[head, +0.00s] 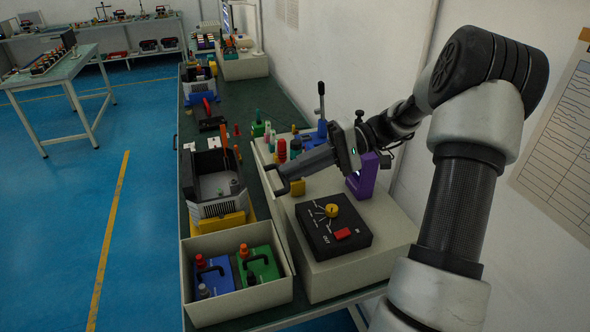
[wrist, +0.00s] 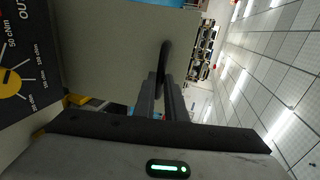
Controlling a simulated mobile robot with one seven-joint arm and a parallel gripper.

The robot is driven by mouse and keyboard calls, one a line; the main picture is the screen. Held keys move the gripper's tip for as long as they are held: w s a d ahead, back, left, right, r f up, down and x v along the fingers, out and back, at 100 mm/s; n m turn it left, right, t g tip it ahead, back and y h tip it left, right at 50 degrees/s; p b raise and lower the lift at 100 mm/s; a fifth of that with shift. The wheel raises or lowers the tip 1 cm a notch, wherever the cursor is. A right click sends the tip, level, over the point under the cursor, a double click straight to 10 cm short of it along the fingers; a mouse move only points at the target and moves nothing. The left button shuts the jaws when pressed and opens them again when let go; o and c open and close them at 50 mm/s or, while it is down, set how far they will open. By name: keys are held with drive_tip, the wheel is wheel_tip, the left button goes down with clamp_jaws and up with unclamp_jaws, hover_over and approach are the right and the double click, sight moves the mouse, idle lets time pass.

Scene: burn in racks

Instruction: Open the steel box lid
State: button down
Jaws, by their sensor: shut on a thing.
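My gripper (head: 280,178) reaches in from the right over the bench. It is shut on a black bar handle (wrist: 165,58), seen between the finger ends in the wrist view. The handle (head: 271,181) shows as a dark loop at the left edge of the long beige housing (head: 345,272). In the wrist view it stands off a plain beige panel (wrist: 110,45). I see no clear gap or hinge, so I cannot tell whether this panel is the steel box lid. My gripper hides part of the handle and the housing behind it.
The dial unit (head: 335,230) with a yellow knob lies on the housing. A grey open-topped unit (head: 212,208) stands left of the handle. A beige bin (head: 240,301) with blue and green blocks is in front. A purple stand (head: 363,178) is close to my wrist.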

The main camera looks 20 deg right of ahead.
drive_tip(key=shift+s+d+f, duration=0.15)
drive_tip(key=shift+d+f, duration=0.05)
drive_tip(key=shift+f, duration=0.3)
drive_tip(key=shift+s+d+f, duration=0.1)
drive_tip(key=shift+d+f, duration=0.1)
drive_tip(key=shift+f, duration=0.25)
drive_tip(key=c, duration=1.8)
unclamp_jaws()
drive_tip(key=shift+w+f, duration=0.1)
drive_tip(key=shift+w, duration=0.05)
drive_tip(key=shift+r, duration=0.3)
drive_tip(key=shift+v, duration=3.7)
drive_tip(key=shift+r, duration=0.15)
drive_tip(key=shift+w+b, duration=0.1)
drive_tip(key=shift+b, duration=0.2)
